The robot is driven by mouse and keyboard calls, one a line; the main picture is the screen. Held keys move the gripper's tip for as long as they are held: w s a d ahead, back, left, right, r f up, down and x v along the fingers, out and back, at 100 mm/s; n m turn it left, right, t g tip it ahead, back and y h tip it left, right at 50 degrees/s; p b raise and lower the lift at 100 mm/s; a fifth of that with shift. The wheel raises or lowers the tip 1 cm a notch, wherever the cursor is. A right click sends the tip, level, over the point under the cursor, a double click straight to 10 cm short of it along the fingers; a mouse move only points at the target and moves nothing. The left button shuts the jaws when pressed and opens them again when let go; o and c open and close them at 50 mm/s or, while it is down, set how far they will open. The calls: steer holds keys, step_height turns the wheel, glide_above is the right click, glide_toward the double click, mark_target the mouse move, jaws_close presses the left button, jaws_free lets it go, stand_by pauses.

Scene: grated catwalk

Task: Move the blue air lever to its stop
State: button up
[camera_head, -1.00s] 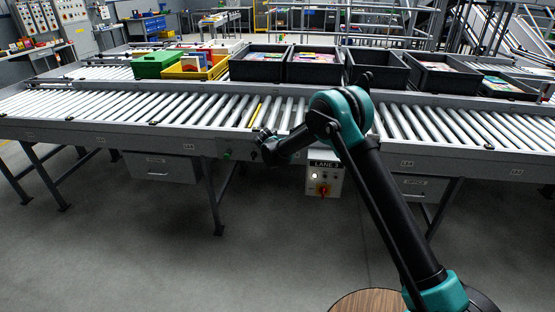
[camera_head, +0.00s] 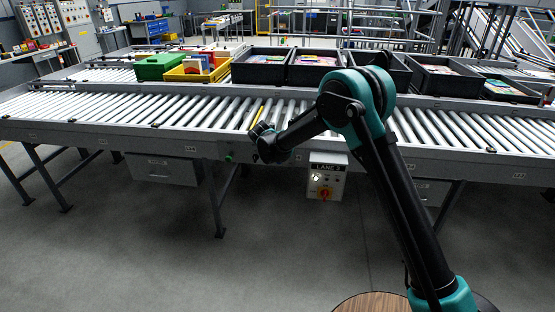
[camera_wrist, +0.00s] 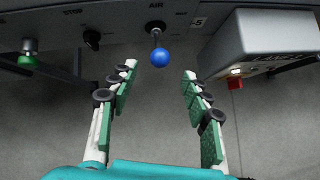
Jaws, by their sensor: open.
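The blue air lever (camera_wrist: 159,57) shows in the wrist view as a blue ball on a short dark stem, under the label AIR on the conveyor's side panel. My gripper (camera_wrist: 158,72) is open, with its green-padded fingers on either side of the ball in the picture. I see no contact between the fingers and the ball. In the head view my gripper (camera_head: 262,142) is at the conveyor's front edge, and the lever is hidden behind it.
A black knob (camera_wrist: 92,39) and a green button (camera_wrist: 28,60) sit left of the lever. The LANE 3 control box (camera_head: 327,176) with a red switch juts out to the right. The roller conveyor (camera_head: 200,108) carries several bins at its back. The floor in front is clear.

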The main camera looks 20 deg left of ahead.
steer(key=shift+v, duration=1.4)
steer(key=d+r+m+g, duration=0.15)
steer(key=d+m, duration=0.25)
steer(key=d, duration=0.5)
steer(key=d+r+m+h, duration=0.1)
steer(key=d+r+m, duration=0.25)
steer(key=d, duration=0.55)
steer(key=d+r+m, duration=0.1)
steer(key=d+m, duration=0.3)
steer(key=d, duration=0.5)
steer(key=s+d+m+g, duration=0.1)
steer(key=s+d+m, duration=0.4)
steer(key=d, duration=0.4)
steer(key=s+d+m, duration=0.5)
steer(key=d, duration=0.3)
steer(key=s+d+f+m, duration=0.2)
steer(key=s+d+m, duration=0.4)
steer(key=s, duration=0.4)
steer(key=s+d+f+m+g, duration=0.1)
steer(key=s+d+f+m, duration=0.1)
steer(key=s+d+m, duration=0.5)
steer(key=s+m, duration=0.1)
steer(key=s, duration=0.3)
steer(key=shift+d+f, duration=0.25)
steer(key=shift+f, duration=0.15)
